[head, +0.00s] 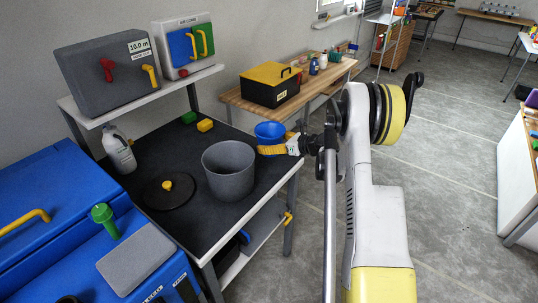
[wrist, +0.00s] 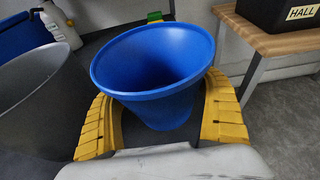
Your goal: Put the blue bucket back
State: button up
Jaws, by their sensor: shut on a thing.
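The blue bucket (head: 270,131) is at the right rear of the black-topped bench, behind the grey pot. My gripper (head: 272,149) reaches it from the right, its yellow fingers shut around the bucket. In the wrist view the bucket (wrist: 155,65) is upright and empty, its open rim facing up. The yellow fingers of my gripper (wrist: 160,115) lie along its left and right sides. The bucket's base is hidden, so I cannot tell whether it rests on the bench or hangs just above.
The grey pot (head: 228,170) stands close to the bucket on the bench (head: 165,222). A black lid (head: 168,192), a white bottle (head: 118,150) and green and yellow blocks lie further left. A wooden table (head: 236,97) with a yellow-lidded toolbox (head: 271,84) stands behind.

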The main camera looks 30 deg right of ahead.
notch_tip(320, 180, down, 4)
jog(key=shift+w+a+f+b, duration=0.1)
jog(key=shift+w+f+b, duration=0.05)
jog(key=shift+b, duration=1.05)
jog(key=o, duration=1.3)
jog(key=shift+c, duration=0.2)
